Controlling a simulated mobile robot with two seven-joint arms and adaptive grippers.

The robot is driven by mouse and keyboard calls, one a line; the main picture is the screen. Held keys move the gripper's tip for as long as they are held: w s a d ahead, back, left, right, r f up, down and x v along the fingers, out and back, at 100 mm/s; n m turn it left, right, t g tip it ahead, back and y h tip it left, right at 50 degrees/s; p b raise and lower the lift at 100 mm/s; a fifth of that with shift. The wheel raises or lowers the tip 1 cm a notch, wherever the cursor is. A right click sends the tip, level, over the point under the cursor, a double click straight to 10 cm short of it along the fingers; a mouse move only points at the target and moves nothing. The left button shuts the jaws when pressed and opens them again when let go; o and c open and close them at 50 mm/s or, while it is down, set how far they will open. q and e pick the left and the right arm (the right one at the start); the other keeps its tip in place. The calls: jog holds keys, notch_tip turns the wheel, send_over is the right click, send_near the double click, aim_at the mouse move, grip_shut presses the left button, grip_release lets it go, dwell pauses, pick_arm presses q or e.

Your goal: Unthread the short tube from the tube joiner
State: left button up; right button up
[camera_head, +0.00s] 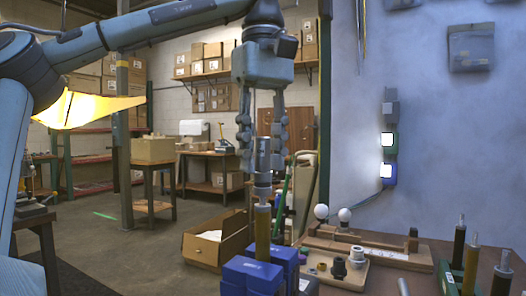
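My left gripper (262,163) hangs straight down in the middle of the view. Its two fingers stand on either side of an upright grey cylinder, which looks like the short tube (263,153), and appear closed on it. Below the fingers a narrower grey piece, which looks like the tube joiner (263,191), sits in line with it. Under that, a brass-coloured tube (263,235) stands upright in a blue block (249,274). Whether any gap shows between the short tube and the joiner I cannot tell. My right gripper is not in view.
On the table to the right, a wooden tray (347,277) holds small dark and light parts. Two white bulbs (344,214) stand behind it. Upright tubes (471,264) stand in a green block (448,279) at the far right. An open cardboard box (204,249) is on the floor behind.

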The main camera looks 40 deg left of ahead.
pick_arm(q)
jog(key=m, duration=0.5)
jog(key=shift+m, duration=0.4)
jog(key=m, duration=0.6)
grip_shut()
jog(key=n, duration=0.6)
jog(key=shift+n, duration=0.4)
